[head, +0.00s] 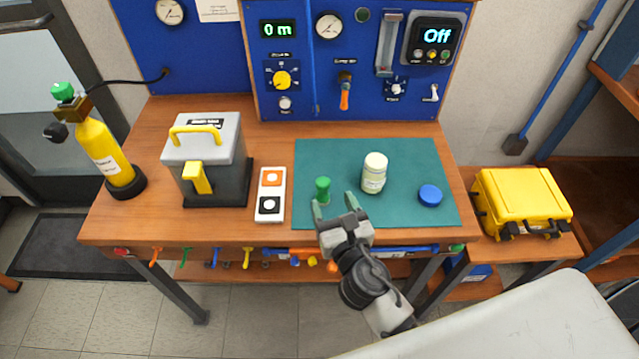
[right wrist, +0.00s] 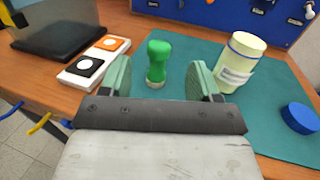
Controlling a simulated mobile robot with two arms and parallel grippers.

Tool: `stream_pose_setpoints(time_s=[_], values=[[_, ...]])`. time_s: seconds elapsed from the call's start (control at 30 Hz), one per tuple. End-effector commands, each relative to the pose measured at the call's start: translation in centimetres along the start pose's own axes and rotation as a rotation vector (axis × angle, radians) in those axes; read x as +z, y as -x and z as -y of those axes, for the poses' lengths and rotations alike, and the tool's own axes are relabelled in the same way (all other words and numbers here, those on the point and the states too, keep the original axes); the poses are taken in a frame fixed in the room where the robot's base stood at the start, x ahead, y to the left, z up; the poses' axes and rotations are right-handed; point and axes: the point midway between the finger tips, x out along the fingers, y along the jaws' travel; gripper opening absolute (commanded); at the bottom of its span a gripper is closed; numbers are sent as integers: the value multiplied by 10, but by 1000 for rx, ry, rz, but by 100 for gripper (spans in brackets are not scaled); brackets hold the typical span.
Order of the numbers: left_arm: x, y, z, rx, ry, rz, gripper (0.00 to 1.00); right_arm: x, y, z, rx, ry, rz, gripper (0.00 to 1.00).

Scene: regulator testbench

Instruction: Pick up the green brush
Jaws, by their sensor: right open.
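The green brush (head: 322,188) stands upright on the left part of the teal mat (head: 415,160). In the right wrist view the brush (right wrist: 158,64) shows a rounded green handle with a pale base. My right gripper (head: 333,203) is open just in front of the brush, on the near side. In the right wrist view its two green finger pads (right wrist: 160,78) are apart, one to the left and one to the right of the brush. The brush lies between their lines and looks untouched. My left gripper is not in view.
A white jar (head: 374,174) and a blue lid (head: 430,195) are on the mat right of the brush. A two-button box (head: 270,194) stands left of the mat, beside a grey case with yellow handles (head: 207,150). The mat behind the brush is clear.

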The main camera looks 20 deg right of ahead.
Motion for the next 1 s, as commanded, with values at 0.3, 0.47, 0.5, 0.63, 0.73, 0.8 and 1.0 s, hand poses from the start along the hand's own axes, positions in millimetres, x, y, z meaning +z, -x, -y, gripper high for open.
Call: stream_pose_setpoints(time_s=[0.3,0.47,0.5,0.63,0.73,0.8,1.0], values=[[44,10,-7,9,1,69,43,1,-38,0,-1,-2,0,62],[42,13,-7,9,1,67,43,2,-58,-1,-1,-5,0,62],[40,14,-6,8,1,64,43,2,-64,-1,-1,-5,1,62],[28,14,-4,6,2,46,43,1,-82,0,-2,-3,-1,62],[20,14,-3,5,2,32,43,0,-88,-1,0,-3,-1,62],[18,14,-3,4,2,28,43,0,-90,-1,0,-3,-2,62],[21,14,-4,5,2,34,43,0,-89,-1,0,-3,-2,56]])
